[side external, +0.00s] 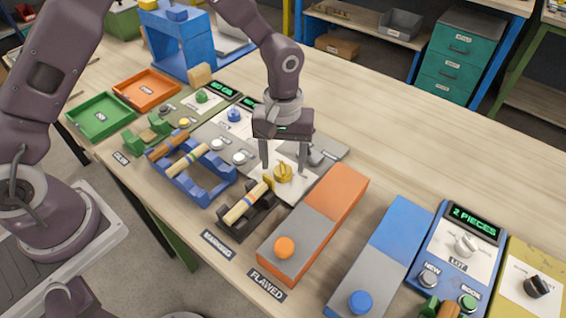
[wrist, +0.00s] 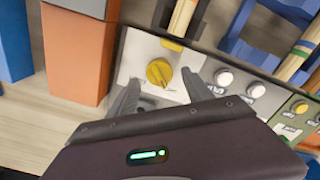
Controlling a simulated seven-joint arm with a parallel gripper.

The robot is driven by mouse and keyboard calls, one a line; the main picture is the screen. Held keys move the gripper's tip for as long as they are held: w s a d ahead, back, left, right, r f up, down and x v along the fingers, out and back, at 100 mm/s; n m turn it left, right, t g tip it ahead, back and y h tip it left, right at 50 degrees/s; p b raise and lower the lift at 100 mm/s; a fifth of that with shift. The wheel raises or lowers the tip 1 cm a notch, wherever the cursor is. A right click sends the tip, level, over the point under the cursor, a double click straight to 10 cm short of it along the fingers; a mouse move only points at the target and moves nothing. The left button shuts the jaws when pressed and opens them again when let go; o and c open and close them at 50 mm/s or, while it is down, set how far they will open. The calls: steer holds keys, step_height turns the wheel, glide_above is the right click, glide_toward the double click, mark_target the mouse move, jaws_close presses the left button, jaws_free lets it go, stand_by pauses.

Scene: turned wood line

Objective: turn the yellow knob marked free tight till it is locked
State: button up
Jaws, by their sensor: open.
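The yellow knob (side external: 283,173) sits on a pale panel near the middle of the bench in the side external view. In the wrist view the yellow knob (wrist: 159,71) is round with a raised grip bar and a dark pointer line toward the lower right. My gripper (side external: 283,167) points down over it, one finger on each side. In the wrist view my gripper (wrist: 160,79) is open, with the knob showing between the fingertips. I see no clear contact. The marks around the knob are too small to read.
A black cradle with a turned wood piece (side external: 246,205) stands close in front of the knob. An orange and grey box (side external: 318,225) is to its right. White buttons (wrist: 224,77) lie beside the knob. A blue rack (side external: 195,180) stands to the left. The bench behind is clear.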

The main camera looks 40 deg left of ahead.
steer(key=shift+f, duration=0.9)
jaws_close()
steer(key=shift+m, duration=0.3)
steer(key=m, duration=0.3)
steer(key=shift+r+m, duration=0.1)
steer(key=shift+m, duration=0.2)
steer(key=m, duration=0.4)
steer(key=shift+d+m, duration=0.15)
steer(key=shift+m, duration=0.15)
steer(key=m, duration=0.4)
steer(key=shift+d, duration=0.1)
steer(key=shift+m, duration=2.5)
